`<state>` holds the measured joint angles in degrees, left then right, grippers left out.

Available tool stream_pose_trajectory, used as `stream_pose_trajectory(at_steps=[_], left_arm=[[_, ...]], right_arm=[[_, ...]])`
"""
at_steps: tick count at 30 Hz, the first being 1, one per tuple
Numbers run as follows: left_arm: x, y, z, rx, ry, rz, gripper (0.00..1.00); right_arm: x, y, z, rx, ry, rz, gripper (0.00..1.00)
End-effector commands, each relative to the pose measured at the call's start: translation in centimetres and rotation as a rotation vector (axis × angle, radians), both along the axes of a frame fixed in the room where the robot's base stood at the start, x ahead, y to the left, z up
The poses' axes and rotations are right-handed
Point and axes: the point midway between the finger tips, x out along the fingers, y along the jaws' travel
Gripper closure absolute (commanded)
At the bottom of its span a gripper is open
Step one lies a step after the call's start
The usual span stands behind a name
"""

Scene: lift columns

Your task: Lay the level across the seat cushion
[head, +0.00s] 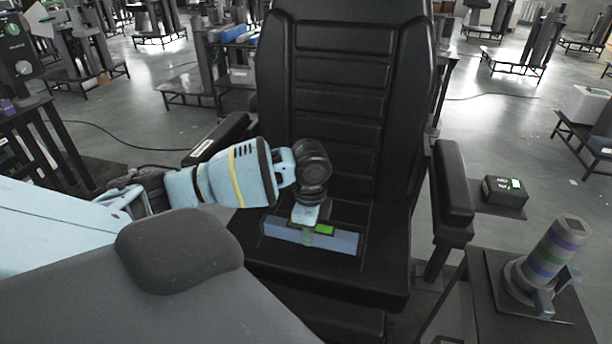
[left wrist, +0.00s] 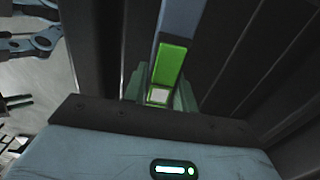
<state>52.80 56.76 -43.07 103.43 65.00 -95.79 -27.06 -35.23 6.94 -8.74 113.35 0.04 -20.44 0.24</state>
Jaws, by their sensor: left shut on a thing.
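The level is a long blue-grey bar (head: 340,241) with a bright green patch at its middle. In the head view it lies along the width of the black seat cushion (head: 372,275); I cannot tell whether it touches the cushion. My left gripper (head: 307,232) comes down on it from above and is shut on it near the middle. In the left wrist view the level (left wrist: 175,60) runs away from the gripper (left wrist: 162,92), its green patch close to the fingers. My right gripper is not in view.
The chair's tall backrest (head: 345,90) stands behind the level, with a right armrest (head: 453,185) and a left armrest (head: 217,138). A striped cylinder (head: 553,250) stands on a dark stand at right. A black box (head: 504,191) sits beyond the right armrest.

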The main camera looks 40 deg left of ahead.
Motion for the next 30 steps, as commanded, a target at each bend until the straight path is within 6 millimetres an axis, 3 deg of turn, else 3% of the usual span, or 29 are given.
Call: stream_pose_trajectory(at_steps=[9,17,28,29,30], left_arm=[[-1.1,-0.9,0.0,-0.001,0.000,-0.003,1.00],[-1.1,-0.9,-3.7,0.000,0.001,0.000,1.00],[-1.0,-0.9,-3.9,0.000,-0.001,0.000,1.00],[-1.0,-0.9,-3.9,0.000,-0.001,0.000,0.69],[-1.0,-0.9,-3.9,0.000,-0.001,0.000,0.64]], right_arm=[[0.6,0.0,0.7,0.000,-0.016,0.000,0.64],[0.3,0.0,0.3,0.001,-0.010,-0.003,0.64],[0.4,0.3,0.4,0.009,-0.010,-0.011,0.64],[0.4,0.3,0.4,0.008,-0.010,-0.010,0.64],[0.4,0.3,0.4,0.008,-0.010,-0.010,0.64]])
